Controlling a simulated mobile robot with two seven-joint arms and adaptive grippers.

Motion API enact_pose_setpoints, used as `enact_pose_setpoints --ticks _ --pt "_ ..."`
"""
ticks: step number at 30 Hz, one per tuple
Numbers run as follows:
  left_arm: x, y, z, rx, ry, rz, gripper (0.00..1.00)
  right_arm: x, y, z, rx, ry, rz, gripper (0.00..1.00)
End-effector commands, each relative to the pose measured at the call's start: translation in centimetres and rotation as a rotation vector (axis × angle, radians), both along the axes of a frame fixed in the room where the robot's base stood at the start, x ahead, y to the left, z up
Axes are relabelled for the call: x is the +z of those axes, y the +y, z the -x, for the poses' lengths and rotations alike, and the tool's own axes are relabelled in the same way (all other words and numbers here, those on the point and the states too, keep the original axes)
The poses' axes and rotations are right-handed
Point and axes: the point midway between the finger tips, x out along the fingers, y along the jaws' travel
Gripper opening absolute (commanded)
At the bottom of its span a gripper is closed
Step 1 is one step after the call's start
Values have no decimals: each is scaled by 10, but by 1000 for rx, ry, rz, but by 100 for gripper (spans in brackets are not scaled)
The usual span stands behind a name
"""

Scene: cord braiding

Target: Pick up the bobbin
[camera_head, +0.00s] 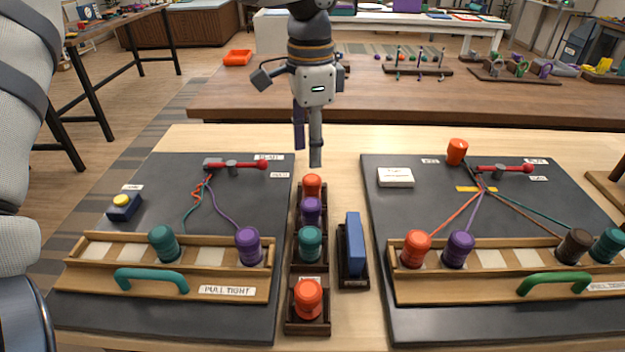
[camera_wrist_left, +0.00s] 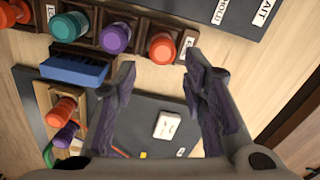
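My left gripper (camera_head: 307,150) hangs pointing down just behind the far end of the middle bobbin rack (camera_head: 323,255). In the left wrist view its two fingers (camera_wrist_left: 165,100) are spread with nothing between them. The rack holds a red bobbin (camera_head: 312,185) at the far end, then a purple one (camera_head: 311,211) and a teal one (camera_head: 310,243). Another red bobbin (camera_head: 308,298) stands in the front holder. In the left wrist view the far red bobbin (camera_wrist_left: 162,48) is beyond the fingertips, apart from them. The frames do not show which bobbin is meant. My right gripper is not in view.
The left board has a teal bobbin (camera_head: 163,244) and a purple bobbin (camera_head: 248,246) on cords. A blue block (camera_head: 353,243) stands right of the rack. Bare table lies behind the rack.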

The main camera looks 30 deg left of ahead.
Motion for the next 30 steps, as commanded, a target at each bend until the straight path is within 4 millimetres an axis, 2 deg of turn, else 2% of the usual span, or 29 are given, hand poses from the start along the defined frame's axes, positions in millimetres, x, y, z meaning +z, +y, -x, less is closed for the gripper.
enact_pose_setpoints --ticks 1,7,13,16,21,22,27,30 --pt "-14 0 1 -1 8 2 39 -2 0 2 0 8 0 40" --pt "-42 0 -1 -1 6 2 39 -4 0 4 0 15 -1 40" --pt "-80 1 -4 0 6 2 39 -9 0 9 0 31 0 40" --pt "-87 1 -4 -1 2 1 39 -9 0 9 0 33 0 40" --pt "-86 1 -4 0 -1 0 39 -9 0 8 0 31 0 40" --pt "-86 1 -4 0 -1 0 37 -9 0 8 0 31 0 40" --pt "-86 1 -4 0 -1 1 0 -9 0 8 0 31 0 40" --pt "-86 1 -4 0 -1 1 0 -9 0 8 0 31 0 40"
